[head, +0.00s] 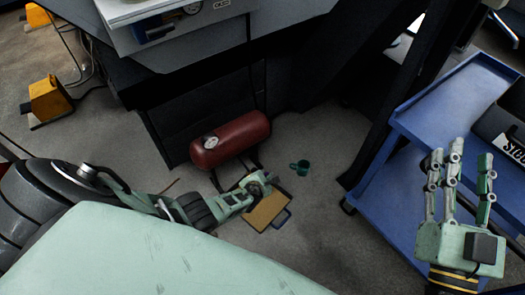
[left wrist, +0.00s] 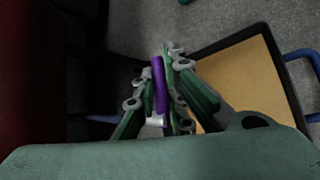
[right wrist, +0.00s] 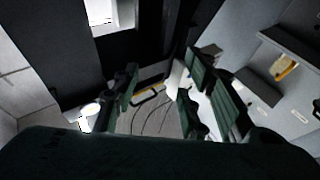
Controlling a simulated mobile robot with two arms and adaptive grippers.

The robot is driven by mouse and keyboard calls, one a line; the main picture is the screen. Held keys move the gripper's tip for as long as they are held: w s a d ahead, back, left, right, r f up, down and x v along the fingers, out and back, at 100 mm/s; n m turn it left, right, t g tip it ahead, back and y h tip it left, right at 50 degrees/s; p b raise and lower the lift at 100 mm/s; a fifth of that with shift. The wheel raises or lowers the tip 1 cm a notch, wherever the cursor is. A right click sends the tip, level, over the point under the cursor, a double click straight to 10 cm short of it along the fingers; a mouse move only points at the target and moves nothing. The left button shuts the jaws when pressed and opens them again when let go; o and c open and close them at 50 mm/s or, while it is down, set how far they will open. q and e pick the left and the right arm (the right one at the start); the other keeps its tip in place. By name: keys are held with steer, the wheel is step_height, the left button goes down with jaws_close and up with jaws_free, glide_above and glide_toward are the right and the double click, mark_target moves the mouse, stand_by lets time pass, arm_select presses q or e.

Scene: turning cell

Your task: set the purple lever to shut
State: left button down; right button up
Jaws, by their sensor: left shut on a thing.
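The purple lever (left wrist: 160,85) shows in the left wrist view, between the fingers of my left gripper (left wrist: 167,72). A pale metal piece shows at its lower end. My left gripper is shut on the lever. In the head view my left gripper (head: 264,184) is low, just below the red tank (head: 230,140), and the lever cannot be made out there. Whatever the lever turns on is mostly hidden by the fingers. My right gripper (head: 460,160) is raised over the blue cart at the right, fingers apart and empty. It also shows open in the right wrist view (right wrist: 155,85).
A dark-rimmed tray (head: 264,213) with a tan bottom lies on the floor beside my left gripper. A green mug (head: 301,168) stands on the floor to its right. Floor between mug and cart is clear.

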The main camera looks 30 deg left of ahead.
arm_select(q)
steer(key=shift+a+f+g+p, duration=0.1)
steer(key=shift+f+g+p, duration=0.1)
steer(key=shift+g+p, duration=0.25)
arm_select(e)
steer(key=shift+w+d+f+g+h, duration=0.15)
steer(key=shift+f+g, duration=0.3)
steer(key=shift+f, duration=0.35)
steer(key=shift+w+f+g+h, duration=0.15)
steer(key=shift+f+g, duration=0.35)
steer(key=shift+f, duration=0.25)
steer(key=shift+w+d+f+g+h, duration=0.15)
steer(key=shift+f+g, duration=0.3)
steer(key=shift+f, duration=0.35)
steer(key=shift+a, duration=0.1)
arm_select(q)
steer(key=c, duration=1.8)
jaws_free()
